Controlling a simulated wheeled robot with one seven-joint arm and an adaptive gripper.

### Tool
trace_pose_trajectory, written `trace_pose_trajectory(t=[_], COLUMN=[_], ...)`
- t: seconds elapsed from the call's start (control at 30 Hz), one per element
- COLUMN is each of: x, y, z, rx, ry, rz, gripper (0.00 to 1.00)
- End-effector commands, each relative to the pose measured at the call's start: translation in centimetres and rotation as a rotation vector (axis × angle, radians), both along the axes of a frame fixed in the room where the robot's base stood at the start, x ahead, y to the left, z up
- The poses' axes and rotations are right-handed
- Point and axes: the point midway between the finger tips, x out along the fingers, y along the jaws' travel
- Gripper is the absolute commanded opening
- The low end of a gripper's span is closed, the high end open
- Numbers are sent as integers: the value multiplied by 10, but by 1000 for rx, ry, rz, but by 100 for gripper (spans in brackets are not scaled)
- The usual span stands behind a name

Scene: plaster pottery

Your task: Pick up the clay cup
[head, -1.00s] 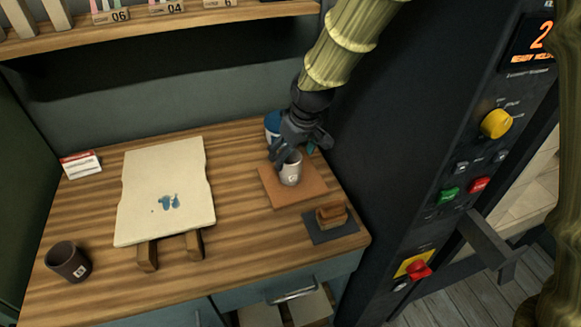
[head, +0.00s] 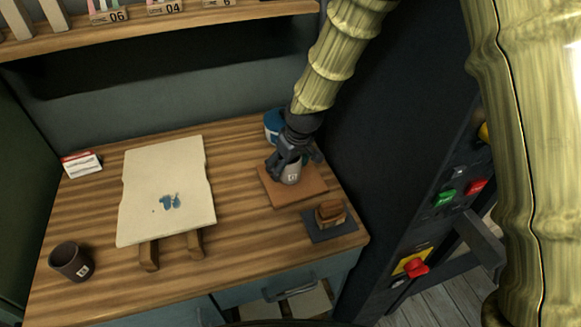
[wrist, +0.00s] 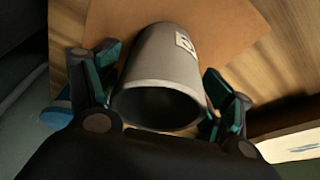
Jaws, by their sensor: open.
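A pale grey clay cup (head: 291,174) with a small white label stands upright on a square brown board at the right of the counter. It also shows in the wrist view (wrist: 165,68), with its dark opening toward the camera. My gripper (head: 290,158) is over the cup from above and hides part of it in the head view. In the wrist view my gripper (wrist: 165,95) is open, with one teal-padded finger on each side of the cup. I cannot tell whether either finger touches it.
The brown board (head: 310,193) lies under the cup. A blue container (head: 272,124) stands close behind my gripper. A small brown block (head: 330,213) sits on a dark mat in front. A dark mug (head: 71,262) stands far left, and a pale slab (head: 165,180) lies mid-counter.

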Motion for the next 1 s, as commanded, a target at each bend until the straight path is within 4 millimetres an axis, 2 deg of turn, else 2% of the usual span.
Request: trace_pose_trajectory(t=[0.17,0.4,0.47,0.77,1.0], x=[0,0,0,0,1], y=[0,0,0,0,-1], z=[0,0,0,1,20], rx=[0,0,0,0,1], ry=[0,0,0,-1,-4], rz=[0,-1,-1,-1,-2], gripper=[78,35,25,25,25])
